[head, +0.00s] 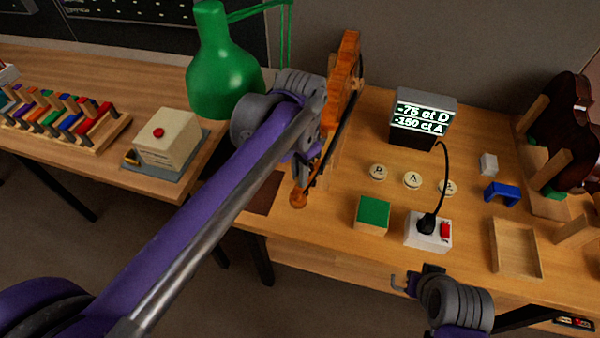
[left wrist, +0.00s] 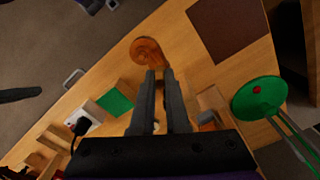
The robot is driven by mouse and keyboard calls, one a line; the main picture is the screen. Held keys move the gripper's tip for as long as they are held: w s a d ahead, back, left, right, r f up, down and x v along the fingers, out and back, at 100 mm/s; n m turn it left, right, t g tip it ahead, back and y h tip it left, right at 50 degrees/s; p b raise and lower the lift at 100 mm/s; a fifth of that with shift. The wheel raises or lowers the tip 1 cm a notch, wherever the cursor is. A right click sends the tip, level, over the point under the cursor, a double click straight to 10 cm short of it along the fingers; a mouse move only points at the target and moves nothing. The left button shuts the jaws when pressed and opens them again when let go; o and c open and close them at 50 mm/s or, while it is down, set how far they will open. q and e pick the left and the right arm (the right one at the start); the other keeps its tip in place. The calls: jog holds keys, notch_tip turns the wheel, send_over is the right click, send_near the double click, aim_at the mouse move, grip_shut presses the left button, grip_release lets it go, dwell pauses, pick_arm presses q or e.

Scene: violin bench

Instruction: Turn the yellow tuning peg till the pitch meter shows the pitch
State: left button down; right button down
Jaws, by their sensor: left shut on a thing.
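The violin stands in a holder, its orange body (head: 345,65) at the back and its scroll (head: 298,197) toward the front edge. The scroll also shows in the left wrist view (left wrist: 148,50). My left gripper (head: 308,170) is at the peg box, its fingers (left wrist: 159,74) shut just behind the scroll. The yellow tuning peg is hidden; what lies between the fingertips cannot be made out. The pitch meter (head: 424,115) reads "-75 ct D" and "-150 ct A". My right gripper (head: 410,284) is low at the bench's front edge; its jaws are unclear.
A green lamp (head: 222,70) stands left of the violin, close to my left arm. Round lettered buttons (head: 412,180), a green-topped block (head: 373,214), a white socket box (head: 428,232) with a plug and a wooden tray (head: 516,248) are to the right. A second violin (head: 565,130) stands far right.

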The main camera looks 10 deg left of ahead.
pick_arm(q)
jog(key=shift+n, duration=1.3)
jog(key=c, duration=0.9)
grip_release()
notch_tip(320, 180, up, 11)
jog(key=shift+f+p, duration=0.1)
jog(key=shift+p, duration=0.2)
dwell(0.4)
